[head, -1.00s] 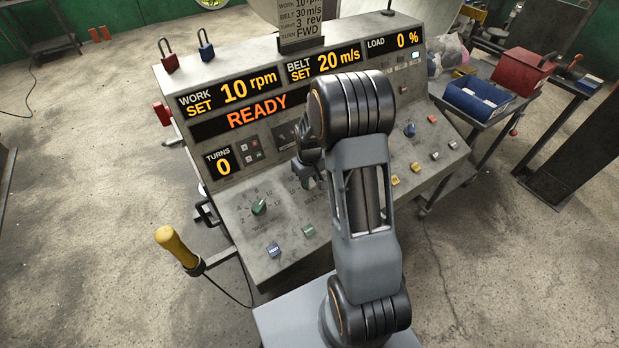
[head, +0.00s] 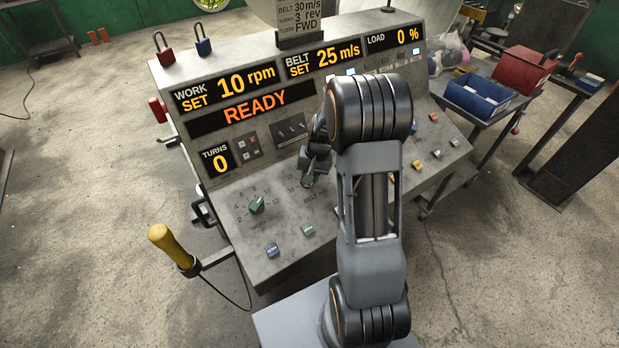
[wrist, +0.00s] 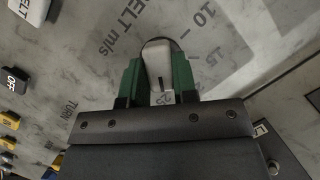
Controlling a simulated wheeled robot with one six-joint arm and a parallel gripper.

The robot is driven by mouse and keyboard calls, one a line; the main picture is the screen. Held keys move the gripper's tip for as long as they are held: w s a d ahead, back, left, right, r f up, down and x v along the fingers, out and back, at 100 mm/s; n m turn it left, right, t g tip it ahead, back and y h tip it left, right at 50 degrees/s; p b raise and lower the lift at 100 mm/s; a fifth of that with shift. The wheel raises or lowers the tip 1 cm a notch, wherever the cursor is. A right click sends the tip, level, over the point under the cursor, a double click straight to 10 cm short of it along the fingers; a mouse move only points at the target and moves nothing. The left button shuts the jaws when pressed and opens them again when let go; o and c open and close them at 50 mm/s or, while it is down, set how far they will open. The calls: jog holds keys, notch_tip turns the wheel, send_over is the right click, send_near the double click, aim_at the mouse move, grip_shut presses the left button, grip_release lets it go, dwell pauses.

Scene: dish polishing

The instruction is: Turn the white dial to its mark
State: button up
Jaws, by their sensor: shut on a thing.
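The white dial (wrist: 158,62) sits on the grey panel in the wrist view, between the green fingers of my gripper (wrist: 155,85). The fingers are shut on it from both sides. A dark line on the dial points down toward the printed 25. Printed 10 and 15 show to its right. In the head view my gripper (head: 312,175) is down at the panel's middle and hides the dial. The belt display (head: 324,61) reads SET 25 m/s. The card (head: 298,18) above the console reads BELT 30 m/s.
Several coloured buttons are to the right. The status display (head: 254,108) reads READY. A yellow handle (head: 172,246) stands beside the console.

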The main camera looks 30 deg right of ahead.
jog(key=m+t+y+b, duration=0.1)
jog(key=m+b, duration=0.1)
jog(key=m, duration=0.3)
jog(key=shift+s+d+f, duration=0.1)
jog(key=shift+s+m+t+y+b, duration=0.1)
jog(key=shift+m+t+y+b, duration=0.25)
jog(key=shift+m, duration=0.9)
jog(key=shift+m+t+y+b, duration=0.1)
jog(key=shift+m+t+b, duration=0.3)
jog(key=shift+m, duration=0.85)
jog(key=shift+t, duration=0.25)
jog(key=o, duration=0.9)
jog(key=v, duration=1.4)
